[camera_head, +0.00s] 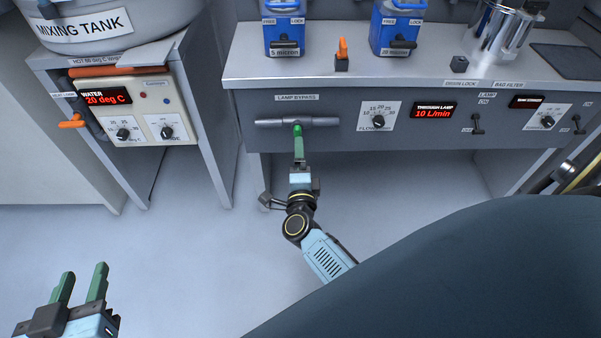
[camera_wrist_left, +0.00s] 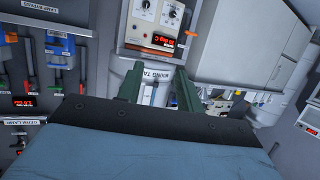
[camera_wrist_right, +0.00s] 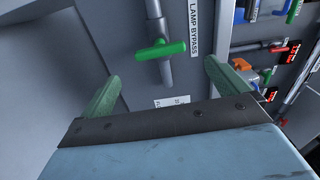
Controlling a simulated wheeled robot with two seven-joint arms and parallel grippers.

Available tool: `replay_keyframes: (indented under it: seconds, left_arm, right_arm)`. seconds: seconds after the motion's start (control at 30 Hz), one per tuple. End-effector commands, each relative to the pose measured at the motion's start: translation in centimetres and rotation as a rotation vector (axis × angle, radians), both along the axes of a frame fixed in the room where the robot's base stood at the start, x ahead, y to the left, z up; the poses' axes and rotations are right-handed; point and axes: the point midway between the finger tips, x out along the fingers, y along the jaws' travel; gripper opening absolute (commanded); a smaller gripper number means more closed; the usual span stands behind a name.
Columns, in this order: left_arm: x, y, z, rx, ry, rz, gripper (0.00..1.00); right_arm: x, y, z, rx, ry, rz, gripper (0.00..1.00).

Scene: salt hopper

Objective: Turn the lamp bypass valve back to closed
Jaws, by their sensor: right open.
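The lamp bypass valve is a grey horizontal pipe (camera_head: 270,122) on the panel under the label "LAMP BYPASS", with a green handle (camera_head: 297,129). In the right wrist view the green handle (camera_wrist_right: 160,50) sits crosswise to the pipe (camera_wrist_right: 155,12). My right gripper (camera_head: 298,142) is in front of the valve, its fingers lined up one behind the other in the head view. In the right wrist view it is open (camera_wrist_right: 163,73), with the handle ahead, between the fingers' lines, and apparently not gripped. My left gripper (camera_head: 80,280) is open and empty at the lower left, far from the valve.
A flow dial (camera_head: 379,121) and a red "10 L/min" display (camera_head: 433,112) are right of the valve. Two blue containers (camera_head: 285,30) stand on the counter above. The mixing tank (camera_head: 110,25) and its control box (camera_head: 135,110) are at left. The floor below is clear.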

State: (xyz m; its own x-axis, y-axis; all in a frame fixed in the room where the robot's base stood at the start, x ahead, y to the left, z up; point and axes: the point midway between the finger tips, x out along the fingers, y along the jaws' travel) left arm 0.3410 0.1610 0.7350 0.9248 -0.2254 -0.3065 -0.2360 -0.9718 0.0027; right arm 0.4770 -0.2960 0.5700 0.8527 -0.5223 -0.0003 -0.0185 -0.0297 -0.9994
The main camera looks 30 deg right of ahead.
Motion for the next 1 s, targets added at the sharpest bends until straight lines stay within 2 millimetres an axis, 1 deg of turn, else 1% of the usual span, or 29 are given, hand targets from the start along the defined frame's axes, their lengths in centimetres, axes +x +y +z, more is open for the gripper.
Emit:
replay_keyframes:
  seconds: [0.03,0.2,0.4,0.57,1.0]
  left_arm:
    - [-0.3,0.3,-0.6,0.014,0.048,0.004,0.36]
    - [-1.5,1.1,-2.7,0.053,0.190,0.016,0.36]
    - [-2.5,1.6,-4.1,0.074,0.278,0.023,0.36]
    - [-2.7,1.7,-4.3,0.079,0.295,0.024,0.36]
    - [-2.7,1.7,-4.3,0.078,0.293,0.024,0.36]
  right_arm:
    - [-0.8,0.4,0.1,0.001,0.003,0.000,0.99]
    - [-2.6,1.6,0.0,0.002,0.003,0.000,0.99]
    - [-3.8,2.3,0.0,0.001,0.002,0.001,0.99]
    - [-4.0,2.5,0.0,0.001,0.000,0.000,0.99]
    - [-3.9,2.5,0.0,0.000,0.001,0.002,0.99]
